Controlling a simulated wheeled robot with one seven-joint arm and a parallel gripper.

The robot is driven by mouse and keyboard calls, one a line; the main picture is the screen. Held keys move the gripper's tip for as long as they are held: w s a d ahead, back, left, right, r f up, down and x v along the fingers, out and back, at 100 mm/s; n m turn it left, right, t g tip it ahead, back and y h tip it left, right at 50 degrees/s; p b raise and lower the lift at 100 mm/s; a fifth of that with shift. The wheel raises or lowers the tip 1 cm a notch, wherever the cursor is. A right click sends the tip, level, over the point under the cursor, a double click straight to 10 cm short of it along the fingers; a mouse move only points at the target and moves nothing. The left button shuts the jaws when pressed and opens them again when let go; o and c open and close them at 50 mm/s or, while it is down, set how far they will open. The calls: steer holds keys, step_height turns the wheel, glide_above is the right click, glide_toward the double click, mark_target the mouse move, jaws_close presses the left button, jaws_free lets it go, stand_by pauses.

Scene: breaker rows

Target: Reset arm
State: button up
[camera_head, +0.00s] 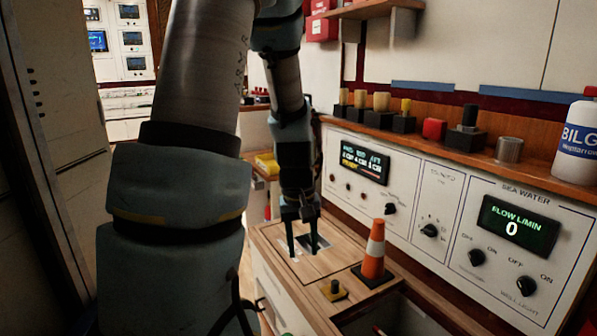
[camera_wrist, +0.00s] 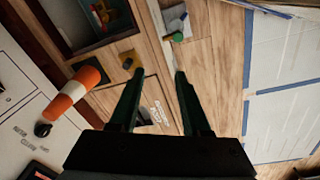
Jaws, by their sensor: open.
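My gripper (camera_head: 303,247) hangs pointing down above the wooden counter (camera_head: 272,234), left of an orange and white cone. In the wrist view my gripper (camera_wrist: 158,78) has its two dark green fingers spread apart with nothing between them. My arm reaches down from the top of the head view and hides part of the room behind it. I cannot tell how far the fingertips are above the counter.
The cone (camera_head: 374,250) stands on the counter close to my gripper, with a small yellow piece (camera_head: 334,290) in front. A control panel (camera_head: 440,205) with knobs and displays runs along the right. An open bin (camera_wrist: 95,22) shows in the wrist view.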

steer(key=s+a+r+m, duration=0.2)
steer(key=s+a+r, duration=0.2)
steer(key=s+a, duration=0.3)
step_height(320, 180, up, 22)
steer(key=w+p, duration=0.1)
steer(key=p, duration=2.1)
steer(key=shift+a+t+y, duration=0.3)
steer(key=shift+a+t, duration=0.05)
steer(key=shift+t, duration=0.05)
